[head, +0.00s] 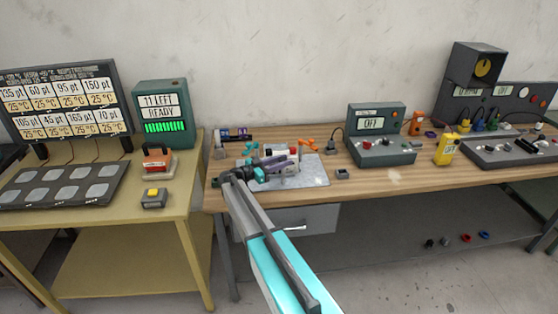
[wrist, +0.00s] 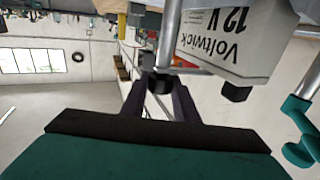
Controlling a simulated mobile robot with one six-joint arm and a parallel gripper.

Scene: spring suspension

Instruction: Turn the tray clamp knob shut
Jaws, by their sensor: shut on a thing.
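In the wrist view, a black knob (wrist: 160,84) sits between the two dark fingers of my gripper (wrist: 158,92), which are closed on it. A metal rod rises just above the knob. A white and grey box (wrist: 235,35) printed "Voltwick 12 V" is beside the knob and appears upside down. In the head view, my gripper (head: 262,172) is at the front left of a grey mat (head: 312,178) on the wooden bench. The knob is too small or hidden to make out there, and its turned position cannot be told.
A teal part with a rod (wrist: 300,135) is close on the right in the wrist view. Orange clamps (head: 308,144) stand behind the mat. The wooden bench front (head: 400,185) is mostly clear.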

